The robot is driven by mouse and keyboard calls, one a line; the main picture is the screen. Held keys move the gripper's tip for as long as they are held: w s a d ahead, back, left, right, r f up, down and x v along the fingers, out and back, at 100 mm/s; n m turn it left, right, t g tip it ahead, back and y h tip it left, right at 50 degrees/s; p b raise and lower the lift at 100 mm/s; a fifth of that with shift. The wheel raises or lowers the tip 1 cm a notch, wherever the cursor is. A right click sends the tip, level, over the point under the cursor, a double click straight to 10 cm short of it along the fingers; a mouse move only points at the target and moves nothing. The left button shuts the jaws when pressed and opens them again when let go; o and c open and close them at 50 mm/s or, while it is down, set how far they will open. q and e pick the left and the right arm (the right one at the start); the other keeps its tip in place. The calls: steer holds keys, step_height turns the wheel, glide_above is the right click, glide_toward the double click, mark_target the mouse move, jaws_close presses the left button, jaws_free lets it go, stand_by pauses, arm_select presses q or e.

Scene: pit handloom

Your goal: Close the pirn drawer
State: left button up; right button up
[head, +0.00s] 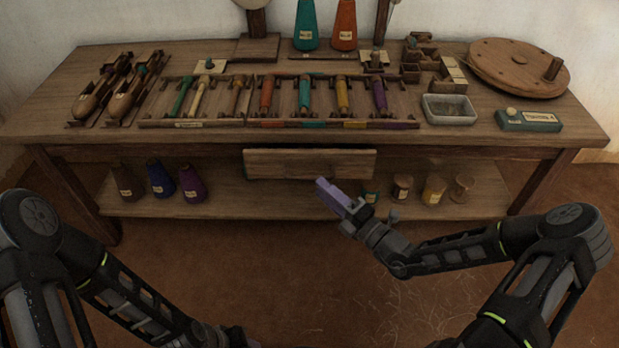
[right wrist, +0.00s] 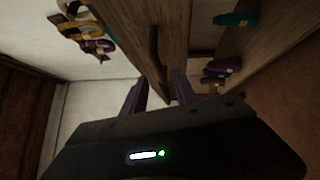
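The pirn drawer (head: 310,163) is a wide wooden front under the middle of the loom table's top. It appears to stand out from the table edge; how far is hard to tell. My right gripper (head: 335,197), with purple fingers, is just below and in front of the drawer's right half. In the right wrist view its two fingers (right wrist: 157,90) are apart, with a wooden board and a dark upright bar, seemingly the drawer's handle (right wrist: 154,52), just beyond them. I see nothing held. My left gripper (head: 238,336) is only partly visible at the bottom edge, its fingers hidden.
The table (head: 60,100) carries a pirn rack (head: 215,122), shuttles (head: 130,90), a grey tray (head: 450,110) and a round wooden disc (head: 518,66). The lower shelf (head: 250,197) holds dark cones at left and small spools at right. The floor in front is clear.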

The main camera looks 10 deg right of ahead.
mark_target(310, 176)
steer(key=b+x, duration=0.1)
steer(key=x, duration=0.4)
steer(key=shift+w+a, duration=0.2)
steer(key=shift+w, duration=0.1)
steer(key=shift+c, duration=0.4)
jaws_close()
stand_by(0.7)
